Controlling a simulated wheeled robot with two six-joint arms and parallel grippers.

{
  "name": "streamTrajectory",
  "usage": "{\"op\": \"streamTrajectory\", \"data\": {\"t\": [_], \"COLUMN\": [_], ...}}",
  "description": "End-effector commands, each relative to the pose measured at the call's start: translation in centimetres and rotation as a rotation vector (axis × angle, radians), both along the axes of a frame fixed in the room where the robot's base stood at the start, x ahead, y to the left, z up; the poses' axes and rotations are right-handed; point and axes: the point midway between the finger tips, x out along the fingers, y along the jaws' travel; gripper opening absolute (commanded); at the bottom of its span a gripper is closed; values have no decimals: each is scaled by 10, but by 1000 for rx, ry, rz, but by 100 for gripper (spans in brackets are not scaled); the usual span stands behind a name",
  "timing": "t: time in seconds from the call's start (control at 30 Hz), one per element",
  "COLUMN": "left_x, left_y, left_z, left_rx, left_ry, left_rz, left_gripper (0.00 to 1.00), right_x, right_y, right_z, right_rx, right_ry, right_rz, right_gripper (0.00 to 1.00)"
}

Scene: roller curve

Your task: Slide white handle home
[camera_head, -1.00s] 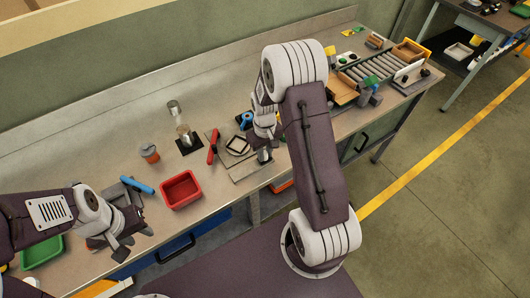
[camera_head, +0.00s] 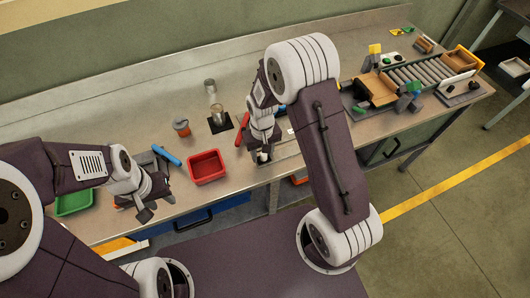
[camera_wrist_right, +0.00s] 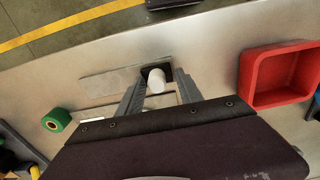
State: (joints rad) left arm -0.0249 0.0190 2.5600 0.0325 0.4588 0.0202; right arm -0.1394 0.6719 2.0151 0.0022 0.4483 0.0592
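The white handle (camera_wrist_right: 156,82) stands up from a dark slot in a flat grey plate (camera_wrist_right: 112,84) in the right wrist view. My right gripper (camera_wrist_right: 160,84) is open, with one finger on each side of the handle; I cannot tell whether either finger touches it. In the head view the handle shows as a small pale spot (camera_head: 263,157) below my right gripper (camera_head: 262,150), and my arm hides much of the plate. My left gripper (camera_head: 136,207) hangs near the table's front edge at the left, away from the handle; its opening is unclear.
A red bin (camera_head: 207,168) stands left of the plate, with a blue-handled tool (camera_head: 167,155) beside it. An orange-topped jar (camera_head: 181,127) and a glass (camera_head: 216,116) stand behind. A roller conveyor (camera_head: 418,73) with boxes lies to the right. A green tape roll (camera_wrist_right: 56,120) is near the plate.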

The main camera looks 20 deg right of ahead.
Motion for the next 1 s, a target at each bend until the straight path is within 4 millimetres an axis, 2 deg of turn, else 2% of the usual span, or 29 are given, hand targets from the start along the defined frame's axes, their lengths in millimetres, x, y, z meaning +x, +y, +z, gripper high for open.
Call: {"op": "streamTrajectory", "data": {"t": [0.33,0.7,0.83,1.0], "left_x": [0,0,0,0], "left_y": [0,0,0,0], "left_z": [-1,-7,-7,-7], "left_rx": [0,0,0,0], "left_ry": [0,0,0,0], "left_rz": [0,0,0,0], "left_gripper": [36,36,36,36], "right_x": [-1,0,0,-1], "right_y": [-1,1,2,2], "right_z": [4,78,89,91], "right_rx": [-1,-2,-2,-3], "right_ry": [2,-1,1,4], "right_rz": [0,1,1,1], "right_gripper": [44,44,44,44]}}
